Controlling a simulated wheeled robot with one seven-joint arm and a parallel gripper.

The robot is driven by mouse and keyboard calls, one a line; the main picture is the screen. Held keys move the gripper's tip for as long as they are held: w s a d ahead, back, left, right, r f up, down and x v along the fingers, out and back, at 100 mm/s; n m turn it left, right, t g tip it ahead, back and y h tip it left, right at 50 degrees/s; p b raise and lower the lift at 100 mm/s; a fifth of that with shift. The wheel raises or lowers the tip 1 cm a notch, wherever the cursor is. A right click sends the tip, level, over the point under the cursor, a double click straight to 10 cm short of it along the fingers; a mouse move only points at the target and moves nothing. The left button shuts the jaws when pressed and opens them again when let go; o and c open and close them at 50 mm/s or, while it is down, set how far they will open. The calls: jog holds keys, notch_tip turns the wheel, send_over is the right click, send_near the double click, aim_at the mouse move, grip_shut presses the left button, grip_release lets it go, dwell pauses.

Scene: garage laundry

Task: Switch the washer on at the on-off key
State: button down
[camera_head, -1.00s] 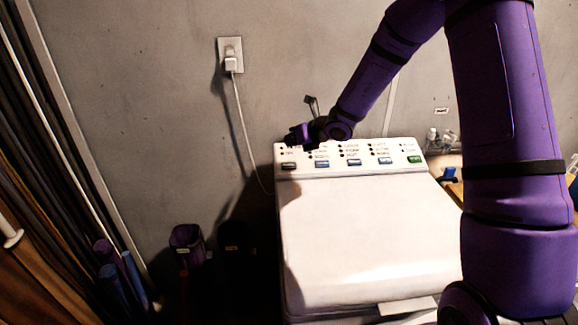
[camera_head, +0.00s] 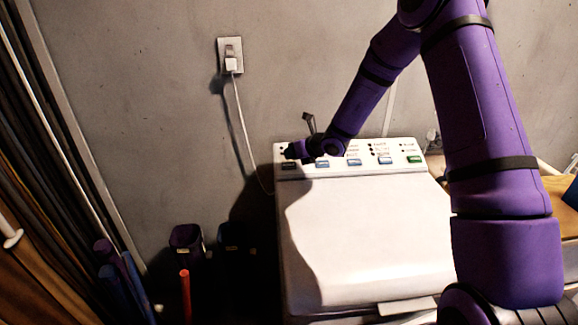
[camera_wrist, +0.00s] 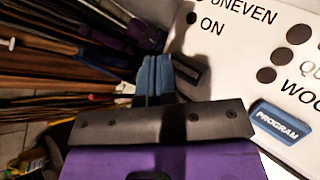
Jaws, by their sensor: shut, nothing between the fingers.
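The white washer (camera_head: 365,240) stands against the wall with its lid down. Its sloped panel (camera_head: 392,146) carries a row of keys. The dark key at the far left (camera_head: 288,166), taken as the on-off key, is partly hidden in the wrist view (camera_wrist: 192,72). My gripper (camera_head: 290,153) is over the panel's left end, with its fingers shut and empty. In the wrist view the blue fingertips (camera_wrist: 155,76) are beside the dark key; I cannot tell whether they touch it. The round lamp beside the ON label (camera_wrist: 191,17) looks dark.
A blue PROGRAM key (camera_wrist: 280,122) lies to the right of my gripper. More blue keys and a green key (camera_head: 415,160) continue along the panel. A plugged cord (camera_head: 238,110) hangs from the wall outlet. Dark bins (camera_head: 187,238) stand left of the washer.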

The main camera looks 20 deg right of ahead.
aim_at(285, 163)
jog(key=shift+w+f, duration=0.3)
jog(key=shift+f, duration=0.55)
jog(key=shift+f, duration=0.1)
dwell(1.5)
jog(key=shift+w+d+f, duration=0.1)
jog(key=shift+w+f, duration=0.1)
jog(key=shift+f, duration=0.05)
jog(key=shift+w+f, duration=0.1)
jog(key=shift+f, duration=0.55)
dwell(1.3)
jog(key=shift+r, duration=0.15)
jog(key=shift+s+r, duration=0.3)
jog(key=shift+r, duration=0.45)
jog(key=shift+s+a+r, duration=0.1)
jog(key=shift+s+r, duration=0.2)
jog(key=shift+r, duration=0.5)
jog(key=shift+s+a+r, duration=0.1)
jog(key=shift+s+r, duration=0.2)
jog(key=shift+r, duration=0.45)
jog(key=shift+s+r, duration=0.3)
jog(key=shift+r, duration=0.5)
jog(key=shift+r, duration=0.1)
